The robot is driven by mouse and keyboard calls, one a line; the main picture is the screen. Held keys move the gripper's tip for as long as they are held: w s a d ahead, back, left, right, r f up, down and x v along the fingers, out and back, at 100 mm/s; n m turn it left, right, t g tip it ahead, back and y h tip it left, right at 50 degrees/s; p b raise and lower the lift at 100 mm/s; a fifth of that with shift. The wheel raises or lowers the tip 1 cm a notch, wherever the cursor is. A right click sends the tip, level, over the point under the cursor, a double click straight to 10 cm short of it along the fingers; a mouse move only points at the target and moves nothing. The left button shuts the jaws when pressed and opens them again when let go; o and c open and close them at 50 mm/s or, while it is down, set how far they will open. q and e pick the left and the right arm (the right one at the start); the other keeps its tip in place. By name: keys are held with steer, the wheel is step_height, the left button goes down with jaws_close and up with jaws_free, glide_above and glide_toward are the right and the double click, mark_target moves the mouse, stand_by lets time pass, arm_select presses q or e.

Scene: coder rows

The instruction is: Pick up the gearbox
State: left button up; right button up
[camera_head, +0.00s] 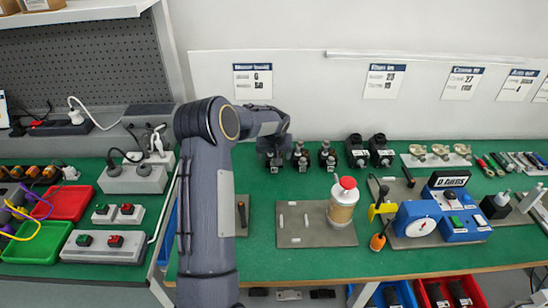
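Several small dark mechanical units stand along the back of the green table, and I cannot tell for sure which is the gearbox. Two larger black units, the left one (356,150) and the right one (379,150), stand side by side. Two smaller dark units, the left one (300,157) and the right one (327,157), stand left of them. My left arm reaches up from the bottom, and its dark gripper (275,152) is at the back of the table, just left of the smaller units. Its fingers blend with the dark shapes there. My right gripper is not in view.
A red-capped jar (341,206) stands on a grey mat (292,238) in the middle. A blue scale (418,219), tools and a black label box lie right. Left are a red tray (69,203), a green tray (36,243) and switch boxes. The wall is close behind.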

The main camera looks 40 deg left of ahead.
arm_select(q)
steer(key=shift+w+a+f, duration=0.1)
steer(key=shift+f, duration=0.3)
steer(key=c, duration=1)
steer(key=shift+c, duration=0.6)
steer(key=shift+r, duration=0.15)
